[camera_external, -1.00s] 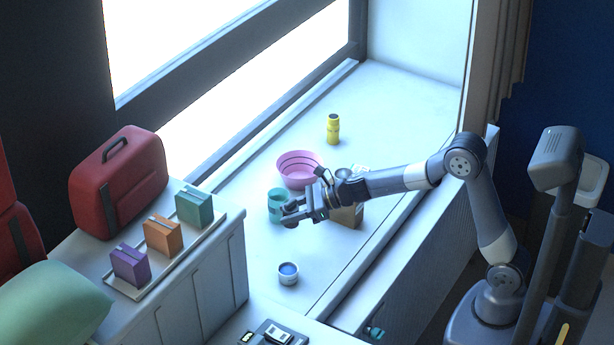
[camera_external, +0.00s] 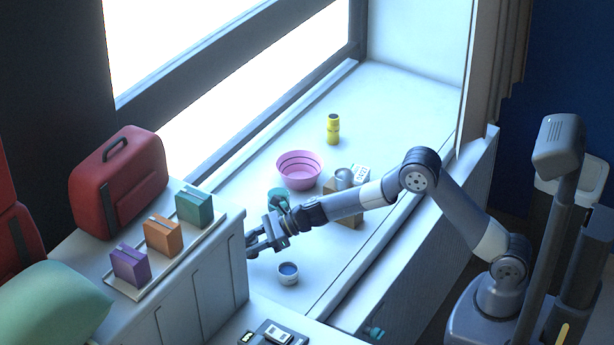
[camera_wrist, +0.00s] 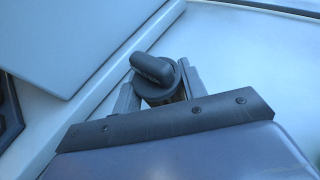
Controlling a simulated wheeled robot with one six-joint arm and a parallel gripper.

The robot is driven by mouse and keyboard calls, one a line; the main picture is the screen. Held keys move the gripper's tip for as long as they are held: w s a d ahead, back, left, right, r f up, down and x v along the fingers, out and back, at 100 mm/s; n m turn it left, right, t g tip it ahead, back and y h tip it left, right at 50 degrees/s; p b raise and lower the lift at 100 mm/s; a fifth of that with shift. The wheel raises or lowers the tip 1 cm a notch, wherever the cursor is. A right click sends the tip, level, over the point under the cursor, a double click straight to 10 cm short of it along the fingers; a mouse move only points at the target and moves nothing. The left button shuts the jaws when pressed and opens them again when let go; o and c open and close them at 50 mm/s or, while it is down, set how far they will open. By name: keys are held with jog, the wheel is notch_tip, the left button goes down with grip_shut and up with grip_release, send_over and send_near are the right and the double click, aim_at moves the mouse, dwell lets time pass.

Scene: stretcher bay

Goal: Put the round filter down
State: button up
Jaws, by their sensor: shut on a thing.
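My gripper (camera_external: 258,240) hangs over the left part of the white sill, close to the end of the grey cabinet. In the wrist view my gripper (camera_wrist: 160,88) is shut on a dark round piece with a raised oblong top, the round filter (camera_wrist: 152,68). It sits between the two fingers, and its lower part is hidden by the gripper body. In the external view the filter is too small and dark to make out clearly. I cannot tell whether it touches the surface below.
Behind the arm are a teal cup (camera_external: 277,194), pink bowl (camera_external: 299,170), brown box (camera_external: 343,205) and yellow bottle (camera_external: 333,130). The cabinet (camera_external: 215,265) carries a tray of coloured boxes.

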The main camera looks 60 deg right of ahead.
jog(key=shift+f, duration=1.65)
jog(key=shift+f+b, duration=0.2)
jog(key=shift+b, duration=0.15)
jog(key=o, duration=1)
jog(key=shift+c, duration=0.2)
jog(key=shift+r, duration=0.15)
jog(key=shift+r+p, duration=0.2)
jog(key=shift+p, duration=0.3)
jog(key=b+v, duration=0.2)
jog(key=v, duration=1)
jog(key=shift+f+b, duration=0.1)
jog(key=shift+b, duration=0.3)
